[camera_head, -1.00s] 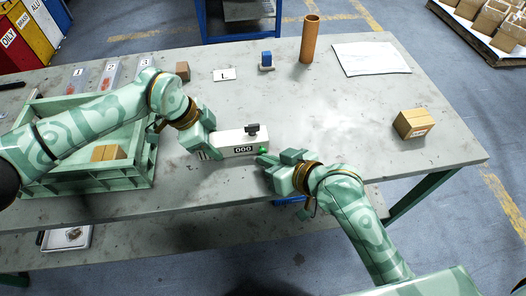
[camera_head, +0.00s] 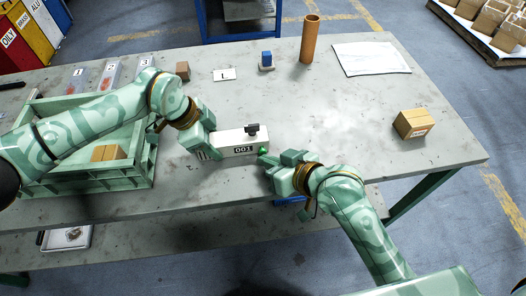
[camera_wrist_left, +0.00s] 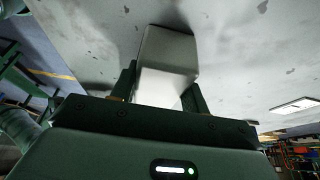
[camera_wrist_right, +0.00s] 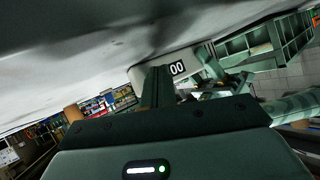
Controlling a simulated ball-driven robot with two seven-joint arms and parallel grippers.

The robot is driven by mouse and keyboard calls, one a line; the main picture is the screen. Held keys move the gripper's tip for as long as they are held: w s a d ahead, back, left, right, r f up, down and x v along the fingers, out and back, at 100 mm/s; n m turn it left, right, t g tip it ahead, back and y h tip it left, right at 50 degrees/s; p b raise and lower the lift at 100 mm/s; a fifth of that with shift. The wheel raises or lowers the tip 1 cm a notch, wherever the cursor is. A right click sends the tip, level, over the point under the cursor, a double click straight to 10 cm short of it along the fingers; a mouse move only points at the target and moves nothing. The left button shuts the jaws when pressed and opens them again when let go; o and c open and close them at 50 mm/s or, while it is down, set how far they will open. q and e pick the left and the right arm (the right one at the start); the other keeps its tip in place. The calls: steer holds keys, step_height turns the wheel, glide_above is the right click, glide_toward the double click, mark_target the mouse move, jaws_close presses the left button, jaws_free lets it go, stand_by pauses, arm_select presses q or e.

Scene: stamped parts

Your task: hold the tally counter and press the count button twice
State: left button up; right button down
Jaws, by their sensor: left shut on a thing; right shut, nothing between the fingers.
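The tally counter (camera_head: 234,141) is a white box with a black knob on top and a display that reads 001 in the head view. A green button (camera_head: 262,150) is on its right end. My left gripper (camera_head: 213,147) is shut on the counter's left end; the counter also fills its jaws in the left wrist view (camera_wrist_left: 167,65). My right gripper (camera_head: 267,160) is shut and empty, its fingertips beside the green button. I cannot tell whether they touch it. In the right wrist view part of the counter's display (camera_wrist_right: 177,68) shows beyond the fingers.
A green crate (camera_head: 128,178) with a cardboard box stands under my left arm. A cardboard box (camera_head: 414,123) is at the right. A brown tube (camera_head: 309,40), a blue-topped block (camera_head: 266,60) and a white sheet (camera_head: 371,58) are at the back. The table's middle right is clear.

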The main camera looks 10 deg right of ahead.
steer(key=shift+s, duration=0.65)
steer(key=shift+s, duration=2.5)
stand_by(0.4)
steer(key=s, duration=0.3)
steer(key=shift+s, duration=0.4)
steer(key=shift+w, duration=4.4)
